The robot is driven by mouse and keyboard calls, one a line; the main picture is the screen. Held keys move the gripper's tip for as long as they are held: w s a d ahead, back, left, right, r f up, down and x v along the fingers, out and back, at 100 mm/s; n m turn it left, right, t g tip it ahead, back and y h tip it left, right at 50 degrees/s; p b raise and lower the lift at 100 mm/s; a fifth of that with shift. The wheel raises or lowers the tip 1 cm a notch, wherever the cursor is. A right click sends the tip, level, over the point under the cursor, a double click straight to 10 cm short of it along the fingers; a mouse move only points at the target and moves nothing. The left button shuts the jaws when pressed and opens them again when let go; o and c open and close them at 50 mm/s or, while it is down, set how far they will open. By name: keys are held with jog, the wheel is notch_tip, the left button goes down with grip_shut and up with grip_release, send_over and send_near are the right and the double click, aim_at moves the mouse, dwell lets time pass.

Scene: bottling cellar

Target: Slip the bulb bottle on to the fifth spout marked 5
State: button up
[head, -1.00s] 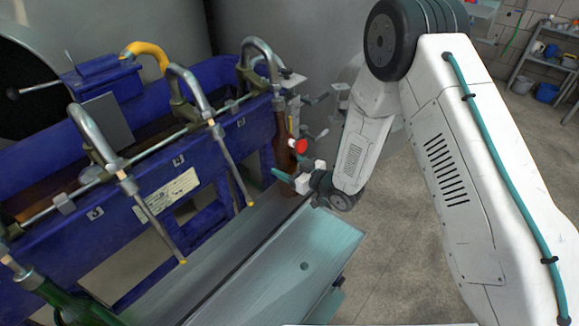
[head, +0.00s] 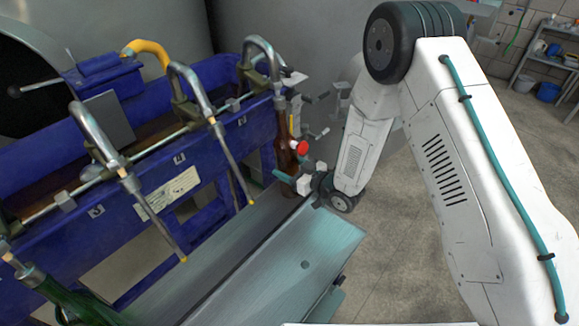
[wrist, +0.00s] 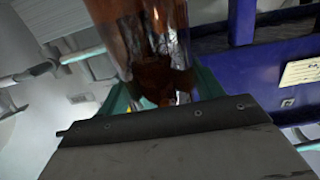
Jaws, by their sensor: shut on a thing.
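The brown bulb bottle (head: 285,155) stands roughly upright at the right end of the filler, its neck up at the lower end of the fifth spout (head: 257,50). The number plate marked 5 (head: 242,122) is on the blue beam to its left. No bare tube of this spout shows beside the bottle; how far it reaches inside is hidden. My gripper (head: 291,182) is shut on the bottle's lower part from the right. In the wrist view the brown glass (wrist: 140,40) sits between the teal fingers; its neck is out of view.
Spout 4 (head: 192,85) and spout 3 (head: 95,135) hang empty with yellow-tipped tubes to the left. A green bottle (head: 70,305) is at lower left. A steel ledge (head: 270,250) runs below the spouts. A red knob (head: 301,147) is close to the bottle.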

jog(key=shift+f, duration=0.4)
jog(key=o, duration=1.4)
jog(key=shift+d, duration=0.1)
jog(key=shift+f+v, duration=0.3)
jog(key=shift+v, duration=1.85)
jog(key=shift+f+v, duration=0.3)
jog(key=shift+v, duration=1.8)
jog(key=shift+f+v, duration=0.3)
jog(key=shift+v, duration=1.85)
jog(key=shift+s, duration=0.2)
